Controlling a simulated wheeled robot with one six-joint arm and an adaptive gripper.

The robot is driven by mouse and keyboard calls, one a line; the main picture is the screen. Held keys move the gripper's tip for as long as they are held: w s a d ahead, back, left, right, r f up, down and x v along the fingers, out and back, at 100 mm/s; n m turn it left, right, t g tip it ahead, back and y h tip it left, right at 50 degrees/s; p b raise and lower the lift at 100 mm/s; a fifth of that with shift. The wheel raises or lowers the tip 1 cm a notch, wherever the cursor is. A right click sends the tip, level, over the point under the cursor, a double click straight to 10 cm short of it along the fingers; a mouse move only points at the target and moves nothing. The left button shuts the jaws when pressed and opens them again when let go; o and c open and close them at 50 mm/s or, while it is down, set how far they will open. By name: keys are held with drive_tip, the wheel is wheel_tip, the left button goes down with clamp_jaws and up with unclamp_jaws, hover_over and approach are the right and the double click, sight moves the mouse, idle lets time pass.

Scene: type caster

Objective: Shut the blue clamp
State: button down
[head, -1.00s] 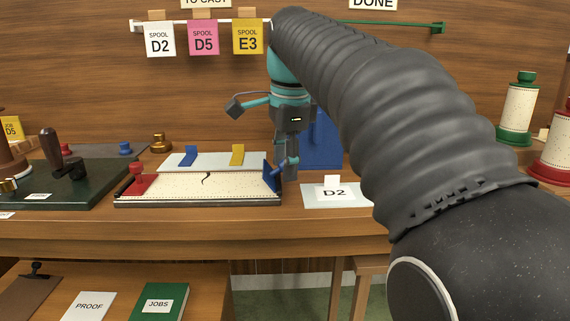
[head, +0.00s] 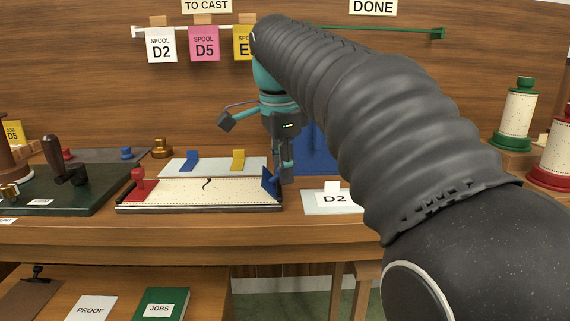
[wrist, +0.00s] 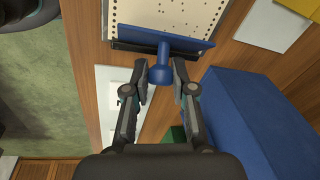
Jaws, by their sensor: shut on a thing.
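The blue clamp (head: 270,184) is at the right end of a flat board (head: 240,195) that carries a cream perforated sheet. In the head view its blue plate stands tilted, raised at that end. In the wrist view the clamp (wrist: 190,47) shows as a blue bar across the sheet's end, with a round blue knob (wrist: 160,74) sticking out. My gripper (head: 284,174) is shut on this knob, with one finger on each side of it in the wrist view. The exact finger contact is hard to see.
A red clamp (head: 138,184) is at the board's left end. A pale plate (head: 213,167) with blue and yellow pieces lies behind. A large blue block (wrist: 245,115) stands close beside my gripper.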

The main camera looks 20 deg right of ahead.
drive_tip(key=h, duration=0.1)
drive_tip(key=a+h, duration=0.1)
drive_tip(key=h, duration=0.1)
drive_tip(key=a+g+h, duration=0.1)
drive_tip(key=h, duration=0.1)
drive_tip(key=shift+w+a+n+p, duration=0.2)
drive_tip(key=shift+w+n+p, duration=0.1)
drive_tip(key=shift+w+p, duration=0.1)
drive_tip(key=shift+w+a+f+g+h, duration=0.1)
drive_tip(key=shift+a+g+h, duration=0.25)
drive_tip(key=shift+h, duration=0.75)
drive_tip(key=shift+w+a+f+g+h, duration=0.15)
drive_tip(key=shift+a+h, duration=0.25)
drive_tip(key=shift+h, duration=0.7)
drive_tip(key=c, duration=1)
unclamp_jaws()
drive_tip(key=shift+s, duration=0.1)
